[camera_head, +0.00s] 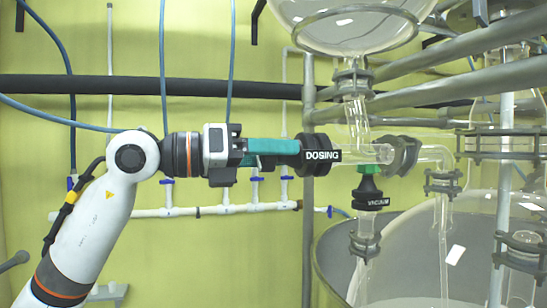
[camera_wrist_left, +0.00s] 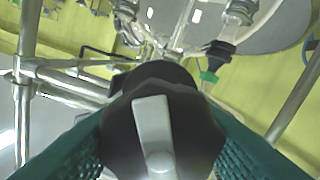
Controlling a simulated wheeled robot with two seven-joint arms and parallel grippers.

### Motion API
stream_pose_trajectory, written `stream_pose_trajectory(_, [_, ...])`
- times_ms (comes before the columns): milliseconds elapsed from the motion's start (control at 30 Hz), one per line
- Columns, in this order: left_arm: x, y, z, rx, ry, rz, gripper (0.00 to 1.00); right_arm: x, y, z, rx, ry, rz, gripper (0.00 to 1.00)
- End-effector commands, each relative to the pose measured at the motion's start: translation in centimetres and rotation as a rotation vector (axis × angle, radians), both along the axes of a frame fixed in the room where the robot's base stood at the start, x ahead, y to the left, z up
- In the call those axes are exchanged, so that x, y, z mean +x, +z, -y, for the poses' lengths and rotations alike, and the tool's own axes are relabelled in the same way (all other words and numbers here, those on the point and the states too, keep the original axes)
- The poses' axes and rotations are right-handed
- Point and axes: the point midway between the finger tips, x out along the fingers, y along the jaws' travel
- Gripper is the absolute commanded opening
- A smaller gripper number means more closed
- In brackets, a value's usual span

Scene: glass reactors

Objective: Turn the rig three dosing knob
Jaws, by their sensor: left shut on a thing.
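The dosing knob (camera_head: 320,155) is black with a white "DOSING" label and sits at the left end of a horizontal glass tube. In the left wrist view the knob (camera_wrist_left: 190,130) fills the middle, with a light grey pointer bar standing nearly upright on its face. My left gripper (camera_head: 298,148) comes in from the left, level with the knob. Its teal fingers are shut on the knob, one on each side in the left wrist view (camera_wrist_left: 160,140). My right gripper is not in view.
A black "VACUUM" knob (camera_head: 371,193) with a green collar hangs just below and right of the dosing tube. A round glass vessel (camera_head: 345,22) is above. Grey metal pipes (camera_head: 308,230) and a large vessel (camera_head: 335,250) stand close by. Blue hoses hang behind my arm.

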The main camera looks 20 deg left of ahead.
Motion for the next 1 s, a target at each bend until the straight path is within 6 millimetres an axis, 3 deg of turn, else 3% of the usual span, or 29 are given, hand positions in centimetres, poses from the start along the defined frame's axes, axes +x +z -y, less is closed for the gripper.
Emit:
stream_pose_trajectory(600, [0.1,-0.2,-0.1,-0.309,0.001,-0.457,0.22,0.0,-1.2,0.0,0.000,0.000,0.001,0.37])
stream_pose_trajectory(1000, [0.2,-0.2,-0.2,-0.414,0.003,-0.612,0.22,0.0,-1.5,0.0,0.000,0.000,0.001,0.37])
